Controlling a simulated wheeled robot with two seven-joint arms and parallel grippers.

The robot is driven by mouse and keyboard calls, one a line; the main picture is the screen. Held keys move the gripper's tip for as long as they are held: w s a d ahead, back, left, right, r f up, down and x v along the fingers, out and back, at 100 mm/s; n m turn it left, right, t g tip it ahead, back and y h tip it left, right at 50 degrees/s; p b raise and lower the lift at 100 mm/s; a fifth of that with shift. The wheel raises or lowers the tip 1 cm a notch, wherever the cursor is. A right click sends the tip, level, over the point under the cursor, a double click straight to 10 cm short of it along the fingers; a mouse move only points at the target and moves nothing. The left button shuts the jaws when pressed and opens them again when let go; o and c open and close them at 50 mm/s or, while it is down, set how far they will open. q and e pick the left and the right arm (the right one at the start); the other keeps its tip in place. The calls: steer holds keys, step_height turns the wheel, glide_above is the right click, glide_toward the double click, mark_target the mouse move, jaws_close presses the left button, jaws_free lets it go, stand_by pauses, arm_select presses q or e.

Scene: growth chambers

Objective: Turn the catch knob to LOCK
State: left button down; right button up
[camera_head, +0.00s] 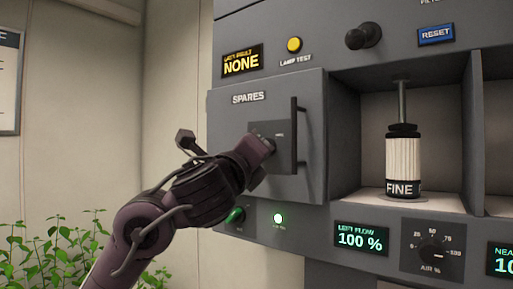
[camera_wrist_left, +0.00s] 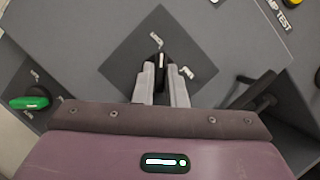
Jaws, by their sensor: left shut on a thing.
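The catch knob (camera_wrist_left: 159,67) is a small black knob with a white pointer line. It sits on a dark square plate (camera_head: 292,150) on the grey SPARES door (camera_head: 235,118). My left gripper (camera_head: 268,143) is at the plate and hides most of the knob in the head view. In the left wrist view its two grey fingers (camera_wrist_left: 161,84) close on the knob from both sides. The SPARES door appears shut. My right gripper is not in view.
A dark vertical handle (camera_head: 301,135) stands out from the door just right of the plate. An open bay with a FINE cartridge (camera_head: 403,165) is at right. Plants (camera_head: 55,245) stand at lower left.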

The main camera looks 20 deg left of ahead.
arm_select(q)
steer(key=shift+n+y, duration=0.3)
steer(key=shift+n, duration=0.3)
steer(key=c, duration=1.5)
jaws_free()
steer(key=shift+b+v, duration=0.3)
steer(key=shift+v, duration=3.6)
steer(key=shift+r, duration=0.1)
